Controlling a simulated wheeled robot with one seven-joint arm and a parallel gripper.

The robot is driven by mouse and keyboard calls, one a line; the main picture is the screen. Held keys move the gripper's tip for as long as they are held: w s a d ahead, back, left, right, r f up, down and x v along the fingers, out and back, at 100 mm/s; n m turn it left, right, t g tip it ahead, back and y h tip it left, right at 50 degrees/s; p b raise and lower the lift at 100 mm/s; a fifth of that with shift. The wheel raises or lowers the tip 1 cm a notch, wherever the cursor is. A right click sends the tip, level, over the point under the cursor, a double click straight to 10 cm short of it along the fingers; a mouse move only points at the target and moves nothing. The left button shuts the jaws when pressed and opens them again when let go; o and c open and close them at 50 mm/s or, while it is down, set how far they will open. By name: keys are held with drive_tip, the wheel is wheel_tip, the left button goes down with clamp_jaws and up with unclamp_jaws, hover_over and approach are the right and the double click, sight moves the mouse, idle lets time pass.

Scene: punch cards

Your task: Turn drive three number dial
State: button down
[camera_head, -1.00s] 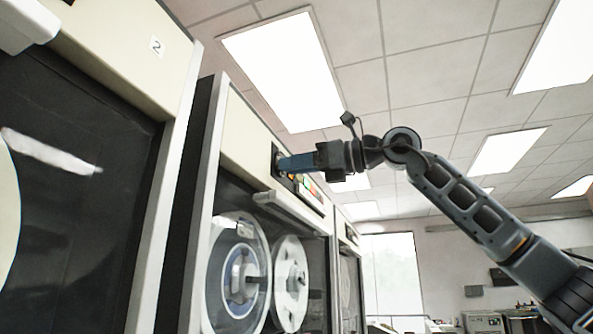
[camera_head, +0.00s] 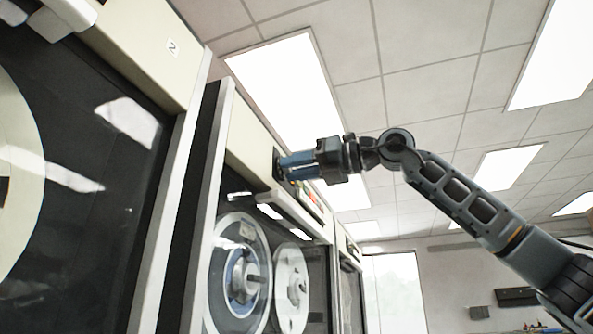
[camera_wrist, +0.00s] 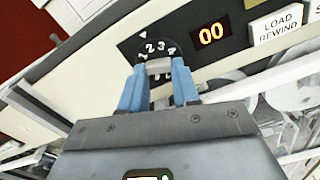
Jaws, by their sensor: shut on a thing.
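The number dial (camera_wrist: 157,47) is dark, with white figures 1, 2, 3 and 4 showing along its upper edge. A small white pointer mark sits on the panel just above it, closest to the 1 and 2. My gripper (camera_wrist: 157,74) has its two blue fingers on either side of the dial, shut on it. In the head view my gripper (camera_head: 281,167) reaches from the right to the upper panel of the drive cabinet (camera_head: 240,128) beside the one labelled 2. The dial is hidden there behind the fingers.
Right of the dial are an orange "00" display (camera_wrist: 211,33) and a white LOAD REWIND button (camera_wrist: 278,24). A glass door with tape reels (camera_head: 243,277) is below the panel. The cabinet marked 2 (camera_head: 130,50) stands at left. Open room lies to the right.

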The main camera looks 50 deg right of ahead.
drive_tip(key=shift+r, duration=0.1)
drive_tip(key=c, duration=0.8)
unclamp_jaws()
drive_tip(key=shift+b+v, duration=0.8)
drive_tip(key=shift+v, duration=3.1)
